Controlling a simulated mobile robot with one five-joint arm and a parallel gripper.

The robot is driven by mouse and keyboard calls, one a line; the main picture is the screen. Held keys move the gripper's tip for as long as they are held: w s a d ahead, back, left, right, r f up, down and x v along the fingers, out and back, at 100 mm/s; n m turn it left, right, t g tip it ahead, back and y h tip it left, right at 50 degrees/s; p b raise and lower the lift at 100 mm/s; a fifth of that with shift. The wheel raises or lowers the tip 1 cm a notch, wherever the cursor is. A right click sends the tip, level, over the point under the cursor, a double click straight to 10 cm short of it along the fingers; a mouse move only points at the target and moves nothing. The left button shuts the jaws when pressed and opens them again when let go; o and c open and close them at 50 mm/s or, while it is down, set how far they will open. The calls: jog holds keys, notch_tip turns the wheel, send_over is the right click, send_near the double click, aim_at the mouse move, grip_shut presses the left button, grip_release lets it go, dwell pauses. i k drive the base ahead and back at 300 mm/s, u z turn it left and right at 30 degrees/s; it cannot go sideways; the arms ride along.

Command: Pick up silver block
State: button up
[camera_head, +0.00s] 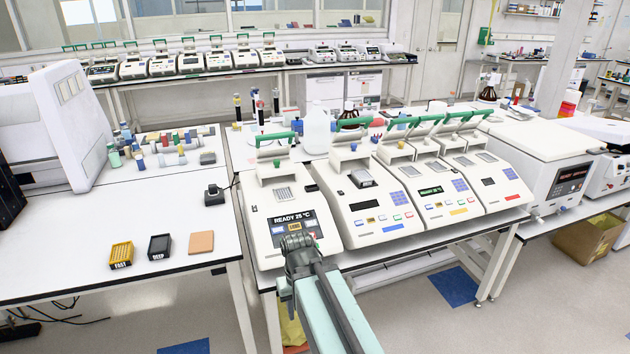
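A silver block (283,193) sits in the well of the nearest left thermal cycler (268,222), whose lid stands raised behind it. A darker grey block (362,178) sits in the second cycler (350,210), looking tilted and slightly raised. My gripper (296,238) is over the front panel of the left cycler, below the READY 25 °C display and nearer the camera than the silver block. A small tan labelled patch shows at its tip; I cannot tell whether it is a button or something held. The fingers are too small and foreshortened to read.
More cyclers (483,180) with raised green-handled lids stand to the right. On the left table are a yellow FAST tray (121,255), a black DEEP tray (159,247), a tan pad (201,242) and a small dark device (214,196). That table's front middle is mostly clear.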

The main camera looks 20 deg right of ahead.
aim_at(364, 178)
jog(key=u, duration=0.25)
jog(key=i, duration=1.05)
jog(key=z, duration=0.1)
